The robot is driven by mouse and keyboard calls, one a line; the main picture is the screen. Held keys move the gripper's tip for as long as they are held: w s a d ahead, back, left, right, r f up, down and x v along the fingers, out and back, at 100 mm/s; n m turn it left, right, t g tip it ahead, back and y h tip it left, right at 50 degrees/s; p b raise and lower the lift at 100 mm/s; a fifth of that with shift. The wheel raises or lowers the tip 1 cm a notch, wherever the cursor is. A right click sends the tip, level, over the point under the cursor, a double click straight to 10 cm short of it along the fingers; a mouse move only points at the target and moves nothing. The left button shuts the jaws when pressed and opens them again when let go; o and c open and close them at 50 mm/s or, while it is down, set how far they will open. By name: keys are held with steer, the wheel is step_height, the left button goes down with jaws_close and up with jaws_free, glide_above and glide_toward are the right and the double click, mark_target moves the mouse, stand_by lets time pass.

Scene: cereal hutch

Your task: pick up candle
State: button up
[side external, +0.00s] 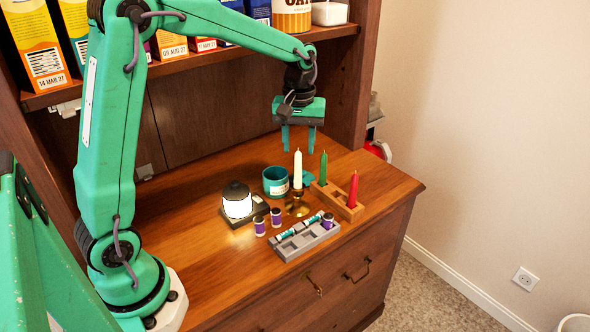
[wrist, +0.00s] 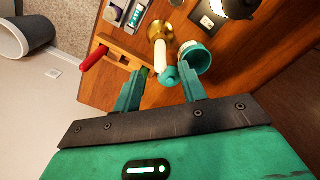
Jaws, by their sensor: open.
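A white candle (side external: 297,170) stands upright in a brass holder (side external: 297,205). A green candle (side external: 323,167) and a red candle (side external: 353,189) stand in a wooden block (side external: 338,199) to its right. My gripper (side external: 299,146) is open and empty, pointing down, with its fingertips near the height of the white candle's top. In the wrist view, the white candle (wrist: 162,54) and its brass holder (wrist: 159,30) appear beyond the gap between the fingers (wrist: 160,80). The red candle (wrist: 93,59) shows at the left.
A teal mug (side external: 276,182) stands just left of the white candle. A lit lamp (side external: 237,201) is farther left. A grey tray (side external: 305,240) with small tubes and vials (side external: 260,225) beside it lie in front. A shelf of boxes (side external: 172,47) is above and behind.

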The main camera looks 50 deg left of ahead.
mark_target(298, 157)
steer(key=shift+s+f, duration=0.1)
steer(key=shift+f, duration=2)
jaws_close()
